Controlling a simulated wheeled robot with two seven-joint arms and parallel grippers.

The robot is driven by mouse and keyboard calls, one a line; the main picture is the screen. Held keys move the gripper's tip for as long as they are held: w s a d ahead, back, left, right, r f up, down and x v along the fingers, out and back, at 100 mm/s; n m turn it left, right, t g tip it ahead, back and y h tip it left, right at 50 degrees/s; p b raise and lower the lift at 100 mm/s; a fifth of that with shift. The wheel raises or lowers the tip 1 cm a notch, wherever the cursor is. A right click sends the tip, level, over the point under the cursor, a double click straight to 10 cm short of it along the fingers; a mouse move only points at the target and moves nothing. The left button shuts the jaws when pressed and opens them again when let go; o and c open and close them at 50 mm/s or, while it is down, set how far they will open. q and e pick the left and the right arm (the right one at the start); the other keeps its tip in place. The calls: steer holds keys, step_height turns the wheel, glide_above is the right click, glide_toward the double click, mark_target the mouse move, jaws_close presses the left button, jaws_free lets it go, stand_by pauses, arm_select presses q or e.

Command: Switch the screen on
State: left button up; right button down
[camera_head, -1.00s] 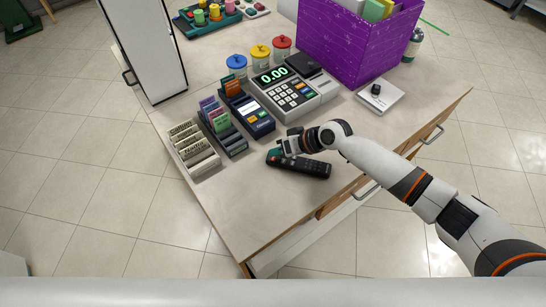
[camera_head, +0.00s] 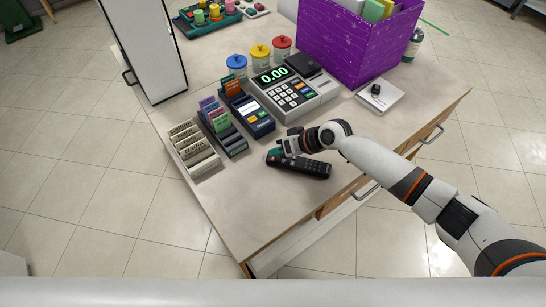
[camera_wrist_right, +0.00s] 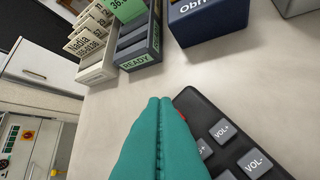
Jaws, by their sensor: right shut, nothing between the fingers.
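A black remote control (camera_head: 311,168) lies on the counter in the head view. In the right wrist view the remote (camera_wrist_right: 222,140) shows grey buttons marked VOL+ and VOL-, and a bit of a red button beside the fingertips. My right gripper (camera_head: 279,152) is over the remote's left end. Its teal fingers (camera_wrist_right: 160,112) are shut together with nothing between them, and their tips hide part of the remote. I cannot tell whether they touch the red button. No screen that is clearly the task's one can be made out. My left gripper is not in view.
Card holders (camera_head: 194,150) and a card terminal (camera_head: 247,115) stand left of and behind the remote. A cash register (camera_head: 287,92) reading 0.00 and a purple box (camera_head: 352,45) stand further back. The counter (camera_head: 250,208) is clear in front of the remote.

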steer(key=shift+f, duration=0.15)
steer(key=shift+f+b, duration=0.3)
steer(key=shift+f+b, duration=0.3)
steer(key=shift+f, duration=0.05)
stand_by(0.4)
steer(key=shift+r, duration=0.1)
steer(key=shift+r+p, duration=0.7)
steer(key=shift+p, duration=0.05)
step_height(320, 180, up, 5)
steer(key=p, duration=0.4)
stand_by(0.3)
